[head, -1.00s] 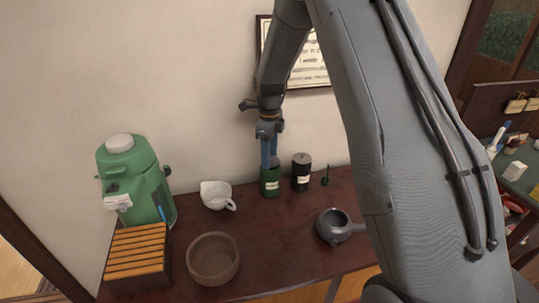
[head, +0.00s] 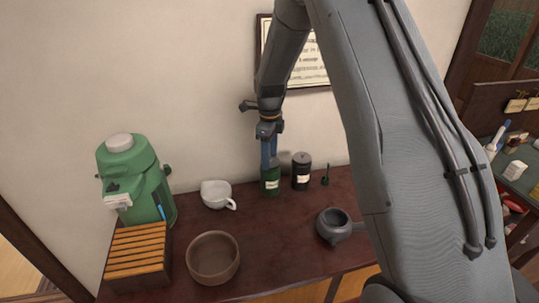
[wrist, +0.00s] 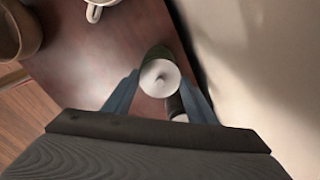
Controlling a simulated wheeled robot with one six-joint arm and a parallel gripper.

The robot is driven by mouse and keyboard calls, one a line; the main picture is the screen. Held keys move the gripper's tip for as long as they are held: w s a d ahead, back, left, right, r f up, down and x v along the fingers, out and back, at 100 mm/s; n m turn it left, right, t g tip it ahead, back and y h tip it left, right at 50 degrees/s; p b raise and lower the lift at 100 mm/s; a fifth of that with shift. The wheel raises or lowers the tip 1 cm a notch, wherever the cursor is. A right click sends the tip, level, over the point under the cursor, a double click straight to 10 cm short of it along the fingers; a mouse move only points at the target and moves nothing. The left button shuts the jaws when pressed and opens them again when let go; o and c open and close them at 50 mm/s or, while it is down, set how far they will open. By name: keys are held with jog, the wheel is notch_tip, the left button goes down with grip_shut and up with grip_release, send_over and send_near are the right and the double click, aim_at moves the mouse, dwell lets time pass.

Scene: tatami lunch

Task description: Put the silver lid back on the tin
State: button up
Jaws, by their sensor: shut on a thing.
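The silver lid (wrist: 158,78), a round pale disc with a small knob, is between the two blue fingers of my gripper (wrist: 158,100) in the wrist view. My gripper is shut on it. The green tin (head: 271,183), with a pale label, stands upright on the dark wooden counter in the head view. My gripper (head: 269,160) is pointing down right over the tin's top. The dark side of the tin (wrist: 157,53) shows past the lid in the wrist view. The lid is hidden in the head view, and I cannot tell whether it touches the tin's rim.
A black canister (head: 302,171) stands close to the tin's right, with a small green whisk-like item (head: 325,175) beyond. A grey teapot (head: 336,226) and brown bowl (head: 213,258) stand nearer. The wall is close behind.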

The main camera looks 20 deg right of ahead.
jog(key=shift+f, duration=0.1)
jog(key=o, duration=1.2)
jog(key=shift+o, duration=0.2)
